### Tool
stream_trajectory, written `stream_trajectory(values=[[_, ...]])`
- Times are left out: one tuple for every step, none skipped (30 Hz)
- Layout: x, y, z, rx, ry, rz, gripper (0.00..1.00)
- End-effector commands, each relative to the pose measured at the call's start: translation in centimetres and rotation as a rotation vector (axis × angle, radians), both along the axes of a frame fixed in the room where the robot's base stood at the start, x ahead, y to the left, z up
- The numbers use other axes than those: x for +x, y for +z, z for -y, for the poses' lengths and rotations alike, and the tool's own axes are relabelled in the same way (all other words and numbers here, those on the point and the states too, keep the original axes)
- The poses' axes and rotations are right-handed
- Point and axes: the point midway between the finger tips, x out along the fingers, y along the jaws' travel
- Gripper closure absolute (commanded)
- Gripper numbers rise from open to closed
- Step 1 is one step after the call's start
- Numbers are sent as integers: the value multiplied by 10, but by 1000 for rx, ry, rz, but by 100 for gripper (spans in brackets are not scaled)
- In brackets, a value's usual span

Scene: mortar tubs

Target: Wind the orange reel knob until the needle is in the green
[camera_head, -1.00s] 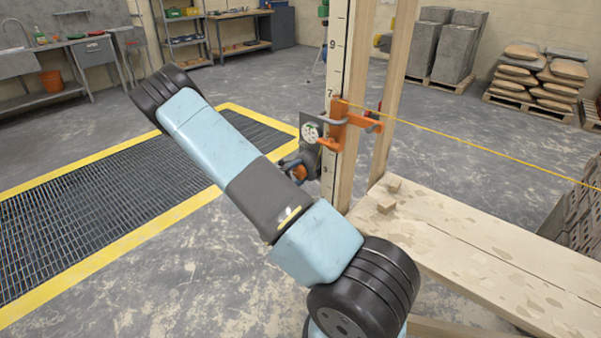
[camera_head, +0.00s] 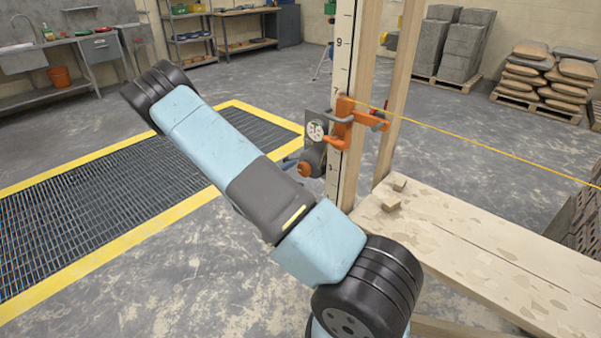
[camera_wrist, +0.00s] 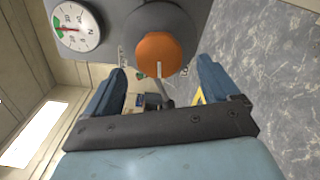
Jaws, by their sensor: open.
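The orange reel knob (camera_wrist: 160,54) sits on a dark round reel (camera_wrist: 180,20) and has a white mark on its lower edge. In the head view the knob (camera_head: 304,169) shows low on the post, partly hidden by my arm. The gauge (camera_wrist: 77,27) has a white face and a green band at its left; its red needle points left, at or close to the green. The gauge also shows in the head view (camera_head: 315,131). My gripper (camera_wrist: 161,68) is open, with one blue finger either side of the knob's near side, both apart from it.
An orange clamp (camera_head: 345,122) holds a yellow line to the measuring post (camera_head: 339,75). A plank bench (camera_head: 480,245) with small wood blocks stands at right. A yellow-edged floor grate (camera_head: 110,190) lies at left.

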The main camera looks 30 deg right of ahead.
Motion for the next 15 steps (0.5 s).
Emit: stream_trajectory(values=[[-3, 0, -11, 1, 3, 0, 12], [-5, 0, -17, 2, 4, 0, 12], [-7, 0, -24, 0, 3, 1, 12], [-9, 0, -30, 0, 3, 1, 12], [-11, 0, -36, 1, 4, 1, 12], [-13, -1, -43, 1, 4, 0, 12], [-15, -1, -48, 1, 3, 0, 12], [-17, -1, -53, 0, 4, -1, 12], [-19, -1, -59, 0, 3, -1, 12], [-21, -1, -63, 0, 3, -1, 12], [-22, -1, -67, 0, 3, -1, 12], [-23, -1, -72, 0, 3, 0, 12], [-24, -1, -75, 0, 3, 0, 12], [-25, -1, -78, 0, 3, 0, 12], [-26, -1, -81, 0, 3, 0, 12]])
